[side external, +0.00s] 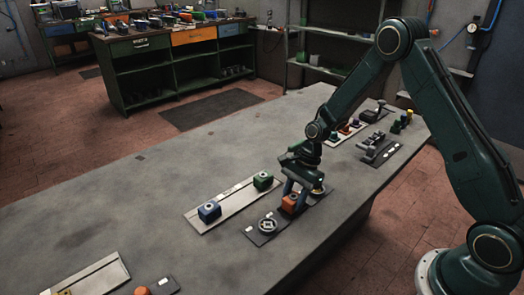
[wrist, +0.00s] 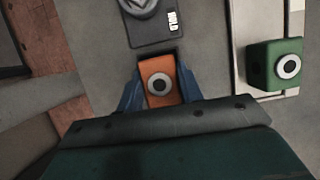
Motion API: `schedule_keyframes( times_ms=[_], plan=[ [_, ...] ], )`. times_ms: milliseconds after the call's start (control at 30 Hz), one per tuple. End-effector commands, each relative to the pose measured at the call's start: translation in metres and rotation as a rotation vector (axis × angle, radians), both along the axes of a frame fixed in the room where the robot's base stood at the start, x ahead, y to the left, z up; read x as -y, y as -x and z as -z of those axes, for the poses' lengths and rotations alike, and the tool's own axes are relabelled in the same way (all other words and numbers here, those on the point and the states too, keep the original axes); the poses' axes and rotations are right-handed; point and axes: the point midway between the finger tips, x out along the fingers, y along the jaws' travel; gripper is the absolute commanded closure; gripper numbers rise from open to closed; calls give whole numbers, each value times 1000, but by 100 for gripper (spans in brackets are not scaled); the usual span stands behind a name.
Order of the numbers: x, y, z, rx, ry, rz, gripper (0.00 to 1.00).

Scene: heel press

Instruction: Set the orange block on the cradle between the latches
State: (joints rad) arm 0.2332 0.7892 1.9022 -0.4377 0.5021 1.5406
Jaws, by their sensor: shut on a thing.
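The dark plate (wrist: 150,38), with a round grey part and a white label, lies just beyond the block. I cannot tell whether the block touches the plate. The cradle and latches cannot be clearly made out.
A pale tray (side external: 231,207) beside the dark plate bears a blue block (side external: 209,211) and a green block (side external: 263,181). Dark fixtures (side external: 378,149) stand farther right on the bench. Another pale tray (side external: 100,273) lies at the lower left.

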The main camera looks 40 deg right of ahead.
Motion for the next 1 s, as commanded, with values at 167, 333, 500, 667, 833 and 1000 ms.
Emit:
schedule_keyframes(
  times_ms=[167, 333, 500, 667, 833, 1000],
  plan=[
    [0, 0, 1, 1, 0, -1, 93],
    [0, 0, 3, 1, 0, -1, 93],
    [0, 0, 4, 1, 0, -1, 93],
    [0, 0, 6, 1, 0, -1, 93],
    [0, 0, 7, 0, 0, -1, 93],
    [0, 0, 8, 0, 0, -1, 46]
  ],
)
